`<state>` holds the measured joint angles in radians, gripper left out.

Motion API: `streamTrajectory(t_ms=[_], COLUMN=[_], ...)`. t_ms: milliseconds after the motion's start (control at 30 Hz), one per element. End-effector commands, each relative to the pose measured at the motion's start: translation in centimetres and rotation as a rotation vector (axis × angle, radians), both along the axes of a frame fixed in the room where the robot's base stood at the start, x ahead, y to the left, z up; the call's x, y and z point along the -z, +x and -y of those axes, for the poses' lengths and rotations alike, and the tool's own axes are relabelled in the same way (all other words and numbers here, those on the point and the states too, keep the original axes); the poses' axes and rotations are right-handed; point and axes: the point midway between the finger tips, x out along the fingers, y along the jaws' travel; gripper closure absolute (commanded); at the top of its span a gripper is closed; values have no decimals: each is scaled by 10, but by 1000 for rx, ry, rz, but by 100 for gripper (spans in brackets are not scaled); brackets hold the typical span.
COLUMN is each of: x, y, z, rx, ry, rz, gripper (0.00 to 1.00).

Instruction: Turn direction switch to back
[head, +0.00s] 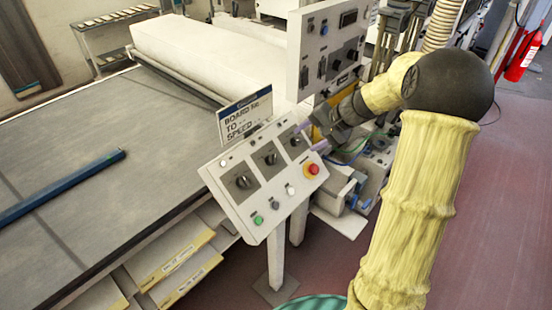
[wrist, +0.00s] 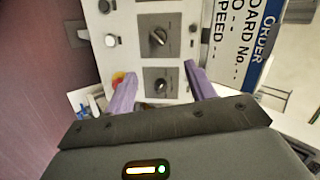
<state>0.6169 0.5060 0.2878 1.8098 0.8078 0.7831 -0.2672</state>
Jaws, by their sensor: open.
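The sloped white control panel (head: 262,205) carries three dark rotary switches: left (head: 243,181), middle (head: 270,158) and right (head: 295,140). Their labels are too small to read, so I cannot tell which is the direction switch. My gripper (head: 311,136) is open at the panel's upper right, beside the right switch. In the wrist view my purple fingers (wrist: 161,82) stand apart on either side of one switch knob (wrist: 160,86). Another switch (wrist: 158,38) lies beyond it. Both knobs point at a slant. I see no contact with the knob.
A red emergency button (head: 313,170) on yellow is close to my gripper; my left finger partly hides it in the wrist view. A green button (head: 258,220) is lower on the panel. A sign (head: 245,116) stands behind it. A second upright panel (head: 330,50) rises behind.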

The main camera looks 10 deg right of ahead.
Motion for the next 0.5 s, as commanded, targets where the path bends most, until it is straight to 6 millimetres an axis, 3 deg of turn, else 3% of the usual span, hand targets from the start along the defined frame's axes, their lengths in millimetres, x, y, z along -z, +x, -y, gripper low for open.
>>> streamTrajectory(t_ms=[267, 500], x=[16, 47], y=[8, 25], z=[-10, -32], rx=[2, 0], ry=[3, 1], rz=[-3, -5], gripper=[45, 45])
